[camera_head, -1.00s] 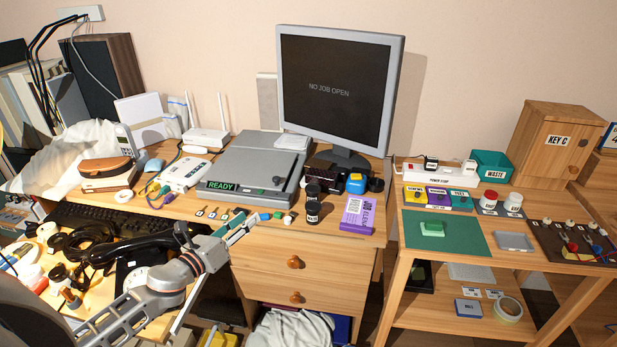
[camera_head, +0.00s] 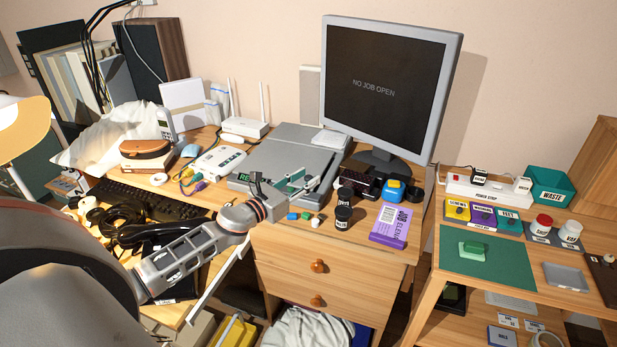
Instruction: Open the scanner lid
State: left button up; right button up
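The flat grey scanner (camera_head: 270,157) lies on the wooden desk, left of the monitor, with its lid down. Its green-lit display (camera_head: 243,177) at the front left is partly covered by my gripper. My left gripper (camera_head: 317,172) is over the scanner's front right part, with its fingers apart and nothing between them. The fingers hide part of the front edge. I cannot tell whether they touch the scanner. My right gripper does not show.
A monitor (camera_head: 385,90) stands behind and right of the scanner. A white router (camera_head: 244,128) is behind it. A small light item (camera_head: 329,138) lies on the scanner's back right.

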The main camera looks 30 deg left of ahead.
pick_arm(q)
jog(key=shift+w+d, duration=0.1)
jog(key=shift+w, duration=0.65)
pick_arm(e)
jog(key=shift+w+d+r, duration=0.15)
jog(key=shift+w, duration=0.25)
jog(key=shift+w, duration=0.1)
pick_arm(q)
grip_shut()
